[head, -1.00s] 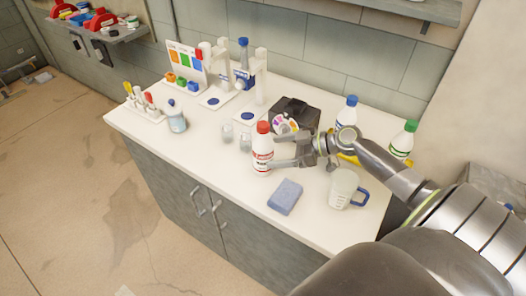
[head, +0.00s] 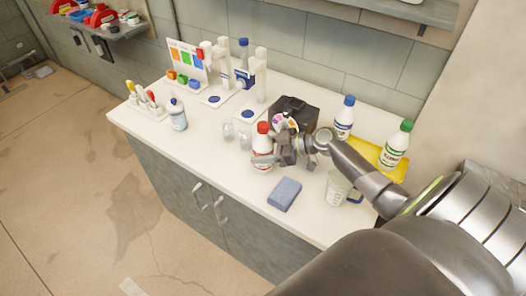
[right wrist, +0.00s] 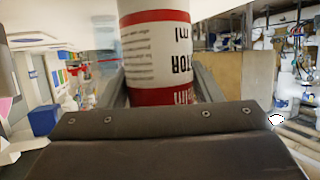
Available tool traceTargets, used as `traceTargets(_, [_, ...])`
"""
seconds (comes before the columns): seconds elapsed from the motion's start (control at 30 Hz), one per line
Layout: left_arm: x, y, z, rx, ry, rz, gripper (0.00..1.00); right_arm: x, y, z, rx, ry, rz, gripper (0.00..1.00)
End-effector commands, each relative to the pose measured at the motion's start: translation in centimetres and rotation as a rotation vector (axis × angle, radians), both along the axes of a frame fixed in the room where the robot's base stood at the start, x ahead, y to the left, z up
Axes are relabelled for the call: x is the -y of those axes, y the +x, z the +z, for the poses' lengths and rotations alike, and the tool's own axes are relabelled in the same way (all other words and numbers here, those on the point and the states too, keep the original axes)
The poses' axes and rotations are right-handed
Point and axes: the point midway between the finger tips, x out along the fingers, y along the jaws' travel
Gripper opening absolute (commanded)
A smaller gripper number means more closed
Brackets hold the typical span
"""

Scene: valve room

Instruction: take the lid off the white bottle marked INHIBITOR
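The white INHIBITOR bottle (head: 262,158) stands upright on the white counter, with its red lid (head: 263,128) on. In the right wrist view the bottle (right wrist: 158,50) fills the upper middle; its label reads "...TOR" and "ml" upside down, and its lid is out of frame. My right gripper (head: 268,160) is at the bottle's body, below the lid, with one finger across the front in the head view. In the right wrist view a finger shows on each side of the bottle; whether they press on it I cannot tell. My left gripper is not in view.
A blue-capped bottle (head: 344,118), a green-capped bottle (head: 396,147), a yellow tray (head: 365,153) and a black box (head: 296,108) are near. Small glasses (head: 229,131) stand left.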

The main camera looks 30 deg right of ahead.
Motion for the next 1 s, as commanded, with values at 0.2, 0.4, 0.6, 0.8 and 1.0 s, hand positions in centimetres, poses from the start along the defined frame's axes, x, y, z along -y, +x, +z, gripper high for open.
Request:
traceTargets(0.2, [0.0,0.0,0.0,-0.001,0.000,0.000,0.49,0.0,0.0,0.0,0.000,0.000,0.000,0.29])
traceTargets(0.4, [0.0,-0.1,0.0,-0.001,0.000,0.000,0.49,0.0,0.0,0.1,0.001,0.000,0.000,0.23])
traceTargets(0.6, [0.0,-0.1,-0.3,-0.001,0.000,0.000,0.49,0.0,0.0,0.9,0.005,-0.002,0.002,0.23])
traceTargets(0.8, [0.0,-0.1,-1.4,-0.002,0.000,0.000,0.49,0.1,0.0,4.2,0.007,-0.006,0.003,0.23])
traceTargets(1.0, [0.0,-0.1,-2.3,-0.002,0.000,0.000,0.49,0.0,0.0,7.9,0.006,-0.006,0.003,0.23])
